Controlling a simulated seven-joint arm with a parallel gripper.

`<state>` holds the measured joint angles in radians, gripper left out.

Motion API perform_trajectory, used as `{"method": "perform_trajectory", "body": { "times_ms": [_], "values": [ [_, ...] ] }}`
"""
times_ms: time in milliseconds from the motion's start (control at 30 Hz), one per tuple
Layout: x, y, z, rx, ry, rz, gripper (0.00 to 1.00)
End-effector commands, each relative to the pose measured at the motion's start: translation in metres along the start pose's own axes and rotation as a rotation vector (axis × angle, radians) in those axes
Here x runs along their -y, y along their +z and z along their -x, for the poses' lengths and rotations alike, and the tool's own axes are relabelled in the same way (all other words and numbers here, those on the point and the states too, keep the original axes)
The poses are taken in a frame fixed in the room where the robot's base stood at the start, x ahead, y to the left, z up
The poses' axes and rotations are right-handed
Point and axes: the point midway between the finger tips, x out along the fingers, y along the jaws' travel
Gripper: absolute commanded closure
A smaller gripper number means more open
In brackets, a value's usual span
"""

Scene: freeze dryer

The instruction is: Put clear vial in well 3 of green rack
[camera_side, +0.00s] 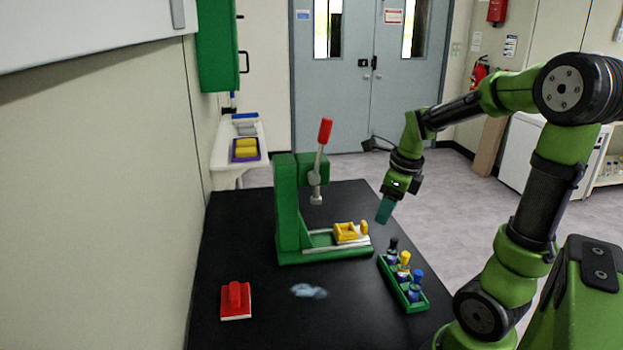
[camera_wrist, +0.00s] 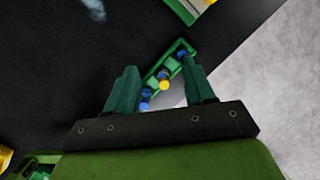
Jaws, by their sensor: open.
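The green rack (camera_side: 395,289) stands at the right edge of the black table. In the side view it holds vials with a black cap (camera_side: 393,245), a yellow cap (camera_side: 405,258) and a blue cap (camera_side: 417,276). I cannot tell which vial is the clear one, and the well numbers are not readable. My gripper (camera_side: 383,214) is open and empty, above and behind the rack, apart from it. In the wrist view the rack (camera_wrist: 181,47) shows between the two teal fingers of my gripper (camera_wrist: 158,68), with a yellow cap (camera_wrist: 164,82) and blue caps.
A green press (camera_side: 289,210) with a red-knobbed lever (camera_side: 325,131) and a yellow piece (camera_side: 347,233) on its base stands left of the rack. A red block (camera_side: 235,299) and a pale bluish patch (camera_side: 308,291) are on the table. The front middle is mostly clear.

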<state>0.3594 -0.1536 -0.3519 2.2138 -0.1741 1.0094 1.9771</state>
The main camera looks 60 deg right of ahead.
Motion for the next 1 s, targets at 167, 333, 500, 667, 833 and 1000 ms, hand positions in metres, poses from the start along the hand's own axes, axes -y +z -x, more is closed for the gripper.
{"method": "perform_trajectory", "body": {
  "times_ms": [167, 333, 500, 667, 833, 1000],
  "values": [
    [-0.067, 0.034, 0.025, 0.145, -0.028, 0.738, 0.47],
    [-0.128, 0.046, 0.047, 0.259, -0.131, 1.436, 0.47],
    [-0.180, 0.044, 0.065, 0.330, -0.293, 2.056, 0.47],
    [-0.208, 0.038, 0.073, 0.348, -0.429, 2.426, 0.47],
    [-0.218, 0.035, 0.076, 0.346, -0.487, 2.568, 0.47],
    [-0.218, 0.035, 0.076, 0.345, -0.489, 2.575, 0.47]
  ]
}}
